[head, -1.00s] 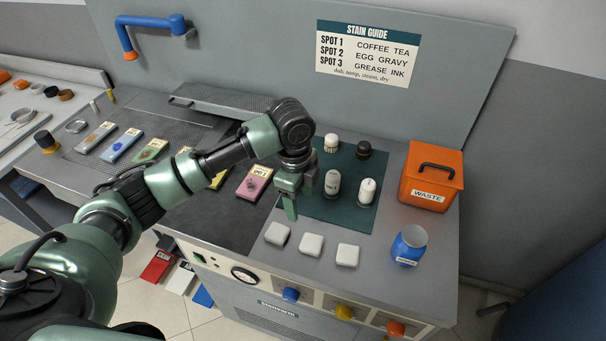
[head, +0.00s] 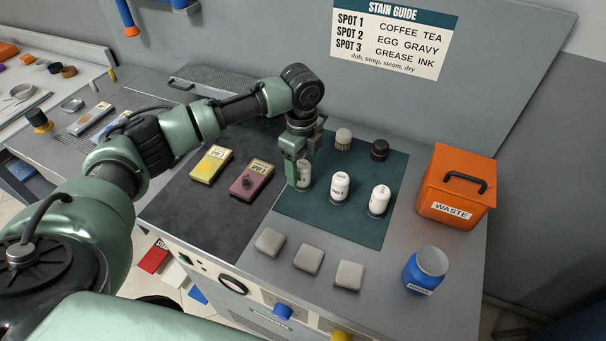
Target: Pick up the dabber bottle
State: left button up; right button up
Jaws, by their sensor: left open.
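Three white bottles stand upright in a row on the dark green mat (head: 347,229): a left bottle (head: 304,175), a middle bottle (head: 340,186) and a right bottle (head: 379,199). The middle one has a printed label, too small to read surely. My left gripper (head: 302,172) points down at the left bottle, with its fingers open and the bottle at least partly between them. The near finger hides part of this bottle, and I cannot tell whether either finger touches it. My right gripper is out of view.
A pale brush-like piece (head: 343,139) and a dark one (head: 379,150) stand behind the bottles. An orange waste bin (head: 447,203) and a blue jar (head: 424,273) are to the right.

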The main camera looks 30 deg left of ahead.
aim_at(302, 174)
pick_arm(q)
notch_tip(302, 174, down, 3)
jog(key=shift+f, duration=0.1)
jog(key=c, duration=1.2)
jog(key=shift+c, duration=0.6)
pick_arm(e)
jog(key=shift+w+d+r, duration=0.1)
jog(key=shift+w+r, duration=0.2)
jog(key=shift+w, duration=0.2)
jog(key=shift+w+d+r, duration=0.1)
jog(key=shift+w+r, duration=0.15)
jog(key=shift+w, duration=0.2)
pick_arm(q)
jog(key=shift+r, duration=0.2)
